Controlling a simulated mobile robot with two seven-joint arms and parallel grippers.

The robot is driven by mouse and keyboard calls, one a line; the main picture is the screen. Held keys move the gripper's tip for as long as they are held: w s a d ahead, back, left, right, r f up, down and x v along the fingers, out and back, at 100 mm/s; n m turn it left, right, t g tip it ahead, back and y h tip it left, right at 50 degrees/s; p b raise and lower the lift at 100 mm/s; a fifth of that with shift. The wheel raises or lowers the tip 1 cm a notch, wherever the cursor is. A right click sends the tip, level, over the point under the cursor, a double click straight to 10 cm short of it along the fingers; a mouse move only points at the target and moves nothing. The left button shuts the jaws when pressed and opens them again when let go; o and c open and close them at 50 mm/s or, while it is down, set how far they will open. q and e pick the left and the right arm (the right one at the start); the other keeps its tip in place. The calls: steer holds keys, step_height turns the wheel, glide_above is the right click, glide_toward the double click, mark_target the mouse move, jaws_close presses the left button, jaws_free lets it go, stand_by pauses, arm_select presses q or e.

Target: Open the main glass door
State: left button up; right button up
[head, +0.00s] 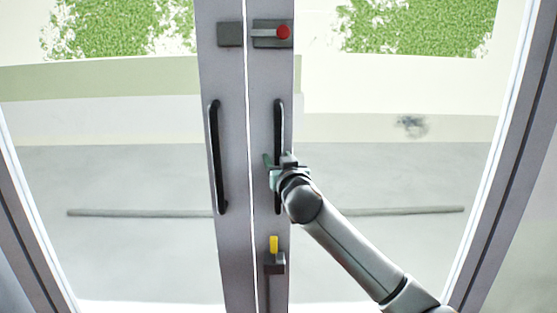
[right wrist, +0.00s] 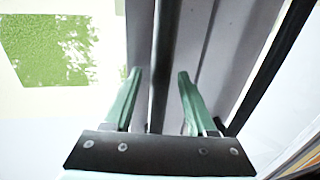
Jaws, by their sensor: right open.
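The main glass door has two leaves with grey frames that meet at a thin upright seam, and it looks closed. The left leaf has a black upright handle (head: 216,160). The right leaf has a matching black handle (head: 279,125). My right gripper (head: 268,163) is at the lower half of the right handle. In the right wrist view my gripper's green fingers (right wrist: 159,76) are open, with the handle bar (right wrist: 162,50) running between them; gaps show on both sides. The handle's lower end is partly hidden by my gripper. My left gripper is out of view.
A latch with a red knob (head: 283,32) sits high on the right leaf, facing a dark block (head: 230,34) on the left leaf. A yellow lever (head: 274,244) stands upright on a dark block low on the right leaf. Pavement and greenery show through the glass.

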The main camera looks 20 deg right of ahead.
steer(key=shift+c, duration=0.2)
jaws_close()
stand_by(0.3)
stand_by(1.0)
